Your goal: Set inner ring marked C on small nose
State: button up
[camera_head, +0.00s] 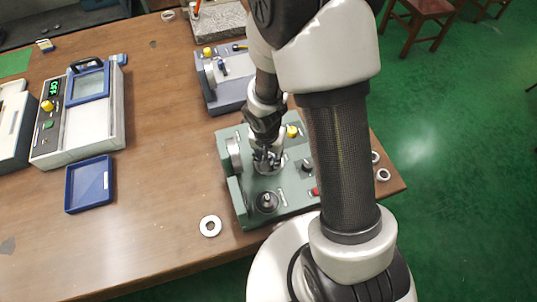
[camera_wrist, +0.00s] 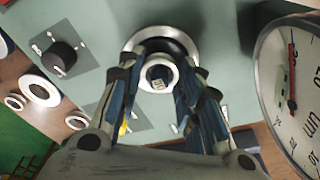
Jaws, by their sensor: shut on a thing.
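My gripper (camera_head: 267,158) is over the green fixture (camera_head: 236,199) in the head view. In the wrist view its two fingers (camera_wrist: 160,80) are shut on a small pale ring (camera_wrist: 160,59). A small tag shows at the ring's middle, but its letter is too small to read. Just beyond the ring is a round seat with a white rim (camera_wrist: 133,40) and dark middle; I cannot tell whether the ring touches it. A dark round nose (camera_head: 267,202) stands at the front of the fixture. I cannot tell which nose is the small one.
A dial gauge (camera_wrist: 290,85) stands close at the right in the wrist view. A black knob (camera_wrist: 60,57) is at the left. A loose ring (camera_head: 210,226) lies on the table, others (camera_head: 383,174) at its right edge. A blue tray (camera_head: 89,184) is at the left.

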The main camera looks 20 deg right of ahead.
jog(key=shift+f, duration=0.35)
jog(key=o, duration=1.1)
jog(key=shift+r, duration=0.1)
jog(key=r, duration=0.8)
jog(key=s+r, duration=0.1)
jog(key=r, duration=0.3)
jog(key=shift+a, duration=0.4)
jog(key=shift+s, duration=0.1)
jog(key=s+r+n+t, duration=0.1)
jog(key=s+r+n, duration=0.1)
jog(key=s+r, duration=0.2)
jog(key=s+r+n+t, duration=0.1)
jog(key=s+r+n, duration=0.1)
jog(key=s+r, duration=0.3)
jog(key=s+d+r+n+t, duration=0.1)
jog(key=s+r+n, duration=0.2)
jog(key=r, duration=0.5)
jog(key=shift+s+y, duration=0.4)
jog(key=shift+s, duration=0.45)
